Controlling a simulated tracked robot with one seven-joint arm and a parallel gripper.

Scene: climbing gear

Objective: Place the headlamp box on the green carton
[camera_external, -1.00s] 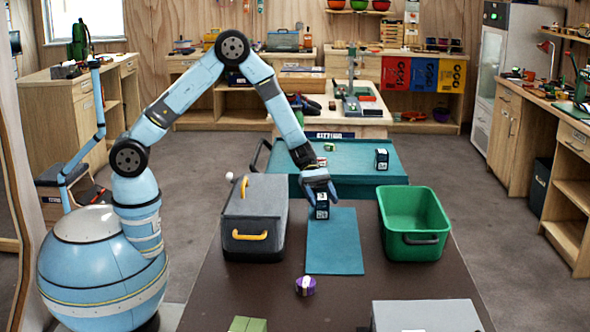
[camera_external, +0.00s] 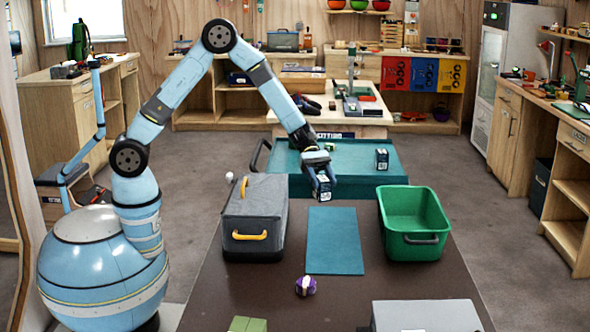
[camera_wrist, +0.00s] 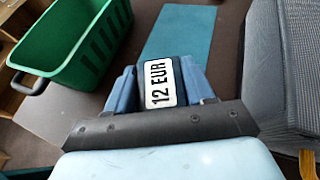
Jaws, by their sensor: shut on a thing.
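My gripper (camera_external: 320,176) is shut on a small dark box with white labels, taken to be the headlamp box (camera_external: 324,191). It is held tilted, above the far end of the teal mat. The green carton (camera_external: 248,325) is at the near edge of the table in the external view, cut off by the picture's bottom. It does not show in the wrist view.
A green basket (camera_external: 414,247) stands right of the teal mat (camera_external: 335,248), and a grey case (camera_external: 240,212) left of it. A purple item (camera_external: 305,286) sits near the front, with a grey box (camera_external: 425,316) at right. Another dark box (camera_external: 382,159) stands on the teal container behind.

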